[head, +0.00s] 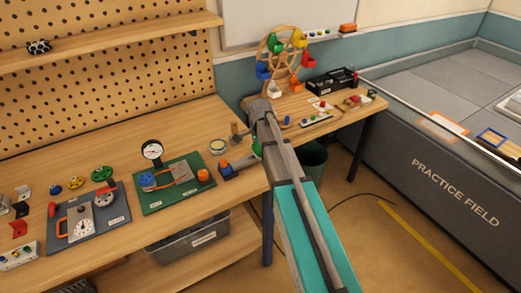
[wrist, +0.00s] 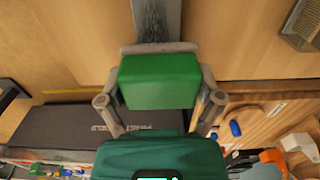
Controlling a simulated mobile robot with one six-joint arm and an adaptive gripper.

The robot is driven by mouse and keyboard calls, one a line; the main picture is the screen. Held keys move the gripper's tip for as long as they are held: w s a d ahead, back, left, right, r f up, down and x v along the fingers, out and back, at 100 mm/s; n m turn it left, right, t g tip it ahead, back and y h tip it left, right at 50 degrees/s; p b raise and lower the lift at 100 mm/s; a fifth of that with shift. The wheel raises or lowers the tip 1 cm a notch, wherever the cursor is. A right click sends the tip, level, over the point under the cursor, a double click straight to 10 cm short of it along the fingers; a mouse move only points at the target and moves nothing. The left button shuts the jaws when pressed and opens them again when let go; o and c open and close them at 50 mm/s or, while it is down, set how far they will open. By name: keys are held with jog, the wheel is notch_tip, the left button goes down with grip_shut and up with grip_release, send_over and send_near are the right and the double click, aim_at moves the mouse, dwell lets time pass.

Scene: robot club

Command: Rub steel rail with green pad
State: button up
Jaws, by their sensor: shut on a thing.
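A green pad (wrist: 160,82) sits between the two fingers of my gripper (wrist: 160,78) in the wrist view, and the gripper is shut on it. A light grey strip runs along the pad's far edge. A grey steel rail (wrist: 157,18) leads from the top edge of the wrist view down to that strip, in line with the pad. I cannot tell whether pad and rail touch. In the head view a bit of green pad (head: 257,149) shows beside my arm at the bench's right end. The arm hides most of the gripper there.
A green board (head: 150,205) with a dial gauge and a dark board (head: 75,235) with a timer lie left on the bench. A round tin (head: 218,146) is near the arm. A toy Ferris wheel (head: 280,62) stands behind. A dark bin (head: 313,160) is below right.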

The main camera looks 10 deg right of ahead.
aim_at(245, 160)
jog(key=shift+s+a+f, duration=0.1)
jog(key=shift+s+a, duration=0.15)
jog(key=shift+a, duration=0.45)
jog(key=shift+s+a, duration=0.25)
jog(key=shift+a, duration=0.45)
jog(key=shift+s+a, duration=0.2)
jog(key=shift+a, duration=0.6)
jog(key=shift+s+a, duration=0.2)
jog(key=shift+a, duration=0.6)
jog(key=shift+r, duration=0.2)
notch_tip(245, 160, up, 6)
jog(key=p, duration=0.6)
jog(key=shift+f, duration=0.1)
notch_tip(245, 160, up, 3)
jog(key=p, duration=0.3)
jog(key=shift+d, duration=0.1)
